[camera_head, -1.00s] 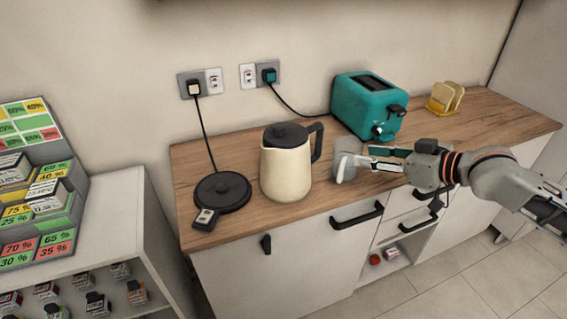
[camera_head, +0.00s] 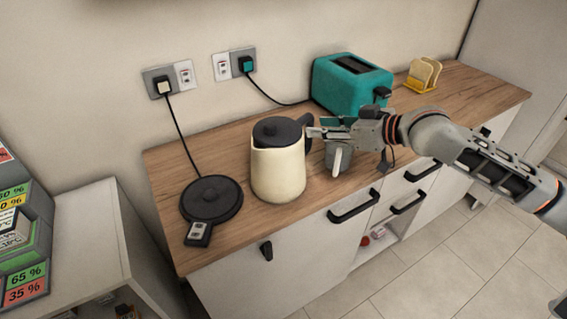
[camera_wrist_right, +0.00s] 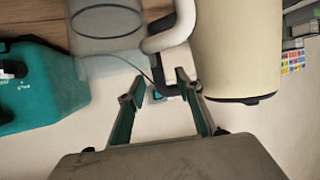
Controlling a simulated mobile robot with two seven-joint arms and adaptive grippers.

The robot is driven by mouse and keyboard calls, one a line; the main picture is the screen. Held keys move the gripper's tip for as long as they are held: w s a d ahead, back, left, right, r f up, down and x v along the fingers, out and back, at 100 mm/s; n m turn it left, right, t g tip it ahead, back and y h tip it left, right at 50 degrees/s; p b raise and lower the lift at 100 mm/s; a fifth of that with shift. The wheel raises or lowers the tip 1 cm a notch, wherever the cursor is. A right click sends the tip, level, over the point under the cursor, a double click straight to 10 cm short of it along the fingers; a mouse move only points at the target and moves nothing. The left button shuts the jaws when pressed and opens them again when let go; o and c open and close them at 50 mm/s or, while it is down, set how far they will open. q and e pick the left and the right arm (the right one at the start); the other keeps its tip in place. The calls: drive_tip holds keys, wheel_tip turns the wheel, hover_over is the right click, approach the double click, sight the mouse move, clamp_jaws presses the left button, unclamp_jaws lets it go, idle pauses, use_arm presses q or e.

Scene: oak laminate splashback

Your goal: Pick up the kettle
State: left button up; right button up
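The cream kettle (camera_head: 279,170) with a black lid stands upright on the wooden counter; its black handle (camera_head: 306,124) points right, toward my right arm. My right gripper (camera_head: 315,130) reaches in from the right, its fingertips close to the handle. My left gripper is not in view.
A grey mug (camera_head: 345,158) with a white handle stands right under my right gripper. The black kettle base (camera_head: 212,198) is left of the kettle. A teal toaster (camera_head: 350,88) stands behind, and a yellow toast rack (camera_head: 421,82) is farther right.

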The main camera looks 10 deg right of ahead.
sight(310, 123)
drive_tip(key=x, duration=0.4)
drive_tip(key=shift+w+d+r, duration=0.1)
drive_tip(key=shift+w+d, duration=0.05)
drive_tip(key=shift+w+a, duration=0.2)
drive_tip(key=shift+w, duration=0.1)
clamp_jaws()
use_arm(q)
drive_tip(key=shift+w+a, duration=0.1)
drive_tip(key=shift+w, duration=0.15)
use_arm(e)
drive_tip(key=shift+r, duration=0.2)
